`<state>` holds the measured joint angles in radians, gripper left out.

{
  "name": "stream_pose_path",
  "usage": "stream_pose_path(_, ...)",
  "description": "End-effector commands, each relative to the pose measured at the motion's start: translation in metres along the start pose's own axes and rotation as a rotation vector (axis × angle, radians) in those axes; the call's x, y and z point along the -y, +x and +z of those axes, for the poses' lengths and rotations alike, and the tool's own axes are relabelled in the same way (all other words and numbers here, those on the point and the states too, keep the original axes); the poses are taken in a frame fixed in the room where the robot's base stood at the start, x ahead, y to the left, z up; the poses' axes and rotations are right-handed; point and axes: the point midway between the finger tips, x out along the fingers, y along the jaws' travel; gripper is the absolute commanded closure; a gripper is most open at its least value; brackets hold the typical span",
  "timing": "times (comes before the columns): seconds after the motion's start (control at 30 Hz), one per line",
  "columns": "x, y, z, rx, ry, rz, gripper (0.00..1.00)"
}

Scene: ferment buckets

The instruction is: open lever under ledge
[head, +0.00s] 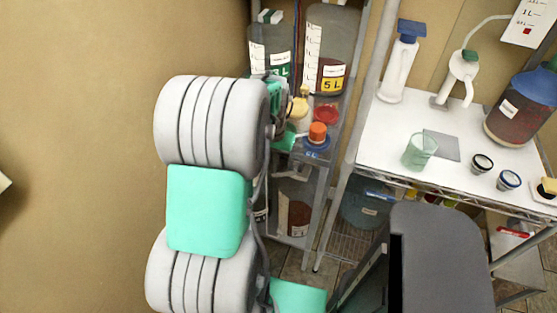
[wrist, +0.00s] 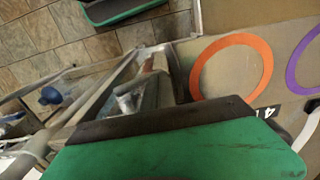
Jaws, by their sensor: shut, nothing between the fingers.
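No lever can be made out with certainty. In the head view, a clear bucket (head: 327,48) with dark liquid and a yellow "5 L" label stands on the narrow rack's shelf. Another bucket (head: 268,52) with a green label stands left of it. A lower bucket (head: 294,210) stands under that shelf, partly hidden by my arm. My gripper (head: 285,140) is shut and empty at the rack's left side, mostly hidden behind my wrist. In the wrist view, a large green block with a dark edge fills the bottom; a grey handle-like part (wrist: 150,62) shows beyond it.
Bottles with orange (head: 318,131) and red (head: 326,114) caps crowd the rack's shelf. A white table (head: 390,140) at right holds a green cup (head: 420,150), pump bottles and a blue-topped jug (head: 525,100). An orange ring (wrist: 197,72) marks a tan surface. Open wall lies left.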

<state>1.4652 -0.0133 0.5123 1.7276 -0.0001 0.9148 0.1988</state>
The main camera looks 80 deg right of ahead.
Motion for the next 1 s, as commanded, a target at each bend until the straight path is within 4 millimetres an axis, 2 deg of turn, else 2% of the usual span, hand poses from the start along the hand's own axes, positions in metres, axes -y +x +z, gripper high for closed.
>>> stream_pose_path(0.4,0.0011,0.0131,0.0002,0.001,0.0,0.0,1.0)
stream_pose_path(1.0,0.0011,0.0094,0.0,0.0,0.0,0.0,1.0)
